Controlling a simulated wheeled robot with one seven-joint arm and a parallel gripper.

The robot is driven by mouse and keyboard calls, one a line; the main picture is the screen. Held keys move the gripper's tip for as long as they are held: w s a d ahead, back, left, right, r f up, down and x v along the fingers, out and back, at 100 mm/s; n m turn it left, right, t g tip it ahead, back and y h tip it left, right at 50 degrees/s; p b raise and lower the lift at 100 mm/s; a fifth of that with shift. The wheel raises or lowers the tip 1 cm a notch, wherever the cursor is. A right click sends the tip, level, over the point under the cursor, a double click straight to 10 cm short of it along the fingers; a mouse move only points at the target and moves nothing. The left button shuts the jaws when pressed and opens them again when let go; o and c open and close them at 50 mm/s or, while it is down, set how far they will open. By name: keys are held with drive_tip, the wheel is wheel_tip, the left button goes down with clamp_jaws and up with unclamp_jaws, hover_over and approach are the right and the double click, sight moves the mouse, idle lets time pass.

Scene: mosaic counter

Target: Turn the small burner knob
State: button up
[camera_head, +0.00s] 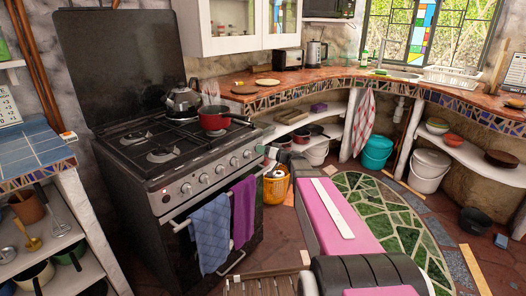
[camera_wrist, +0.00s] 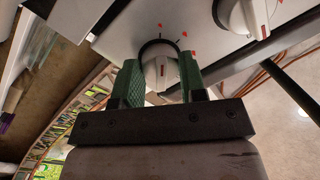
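The stove (camera_head: 150,140) stands at the left in the head view. Its front panel has a row of pale knobs (camera_head: 220,169). In the wrist view a white knob (camera_wrist: 159,72) with a red mark and a dark ring lies between the green fingertips of my gripper (camera_wrist: 160,68). The fingers are apart, one on each side of the knob; I cannot tell whether they touch it. A second white knob (camera_wrist: 243,16) is beyond the right finger.
A red pot (camera_head: 215,118) and a kettle (camera_head: 182,100) are on the stove top. Blue (camera_head: 210,235) and purple (camera_head: 243,210) towels hang on the oven handle below the knobs. A yellow container (camera_head: 276,187) stands on the floor beside the stove. The tiled counter (camera_head: 320,82) curves behind.

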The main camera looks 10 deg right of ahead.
drive_tip(key=shift+m, duration=0.3)
drive_tip(key=m, duration=0.6)
drive_tip(key=shift+t, duration=0.3)
drive_tip(key=m, duration=0.8)
drive_tip(key=shift+t, duration=0.3)
drive_tip(key=m, duration=0.8)
drive_tip(key=shift+s+a+t+h, duration=0.1)
drive_tip(key=shift+t+h, duration=0.3)
drive_tip(key=m, duration=0.6)
drive_tip(key=shift+m+h, duration=0.3)
drive_tip(key=shift+m, duration=0.1)
drive_tip(key=o, duration=0.9)
